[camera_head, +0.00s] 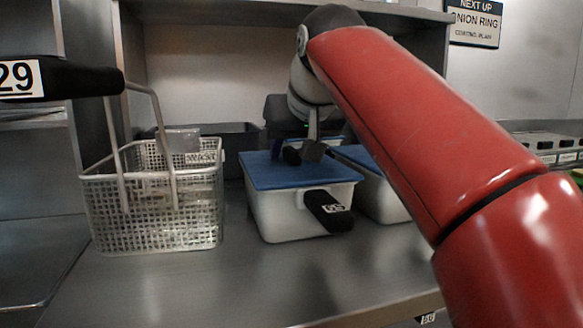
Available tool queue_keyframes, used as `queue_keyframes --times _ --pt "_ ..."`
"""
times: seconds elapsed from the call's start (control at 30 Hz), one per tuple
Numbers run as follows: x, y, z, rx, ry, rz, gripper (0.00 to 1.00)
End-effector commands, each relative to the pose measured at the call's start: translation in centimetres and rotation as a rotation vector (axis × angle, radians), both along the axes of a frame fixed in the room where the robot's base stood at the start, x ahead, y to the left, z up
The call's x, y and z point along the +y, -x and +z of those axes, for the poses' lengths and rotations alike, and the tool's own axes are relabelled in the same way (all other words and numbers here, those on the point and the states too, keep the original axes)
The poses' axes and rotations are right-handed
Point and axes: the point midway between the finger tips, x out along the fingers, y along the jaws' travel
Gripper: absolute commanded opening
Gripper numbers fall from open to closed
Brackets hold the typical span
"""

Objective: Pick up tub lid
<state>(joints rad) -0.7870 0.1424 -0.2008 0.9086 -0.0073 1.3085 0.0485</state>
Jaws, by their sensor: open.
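A blue tub lid (265,173) lies flat on a white tub (285,216) in the middle of the counter. A black handle with a white label (329,211) sticks out at the tub's front. My gripper (302,155) is open, pointing down just above the back right part of the lid. I cannot tell whether its fingers touch the lid. My red arm reaches in from the right and covers part of a second white tub (385,197) with a blue lid (356,155).
A metal wire fry basket (150,212) with a black handle (65,79) stands left of the tub. Dark bins (228,136) stand behind, near the back wall. The steel counter (250,282) is clear in front. A sign (475,22) hangs at the upper right.

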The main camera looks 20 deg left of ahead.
Motion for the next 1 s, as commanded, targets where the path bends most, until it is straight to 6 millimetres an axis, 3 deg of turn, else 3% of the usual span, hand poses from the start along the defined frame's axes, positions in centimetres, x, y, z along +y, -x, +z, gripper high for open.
queue_keyframes --times 0.13,0.47,0.8,1.0 --pt "0.0 0.0 0.1 0.000 0.000 0.000 0.44" --pt "0.0 0.0 0.1 0.000 0.000 0.000 0.00" --pt "0.0 0.0 0.2 0.000 0.000 0.000 0.00" --pt "-0.2 0.0 1.4 0.000 -0.001 -0.001 0.00"
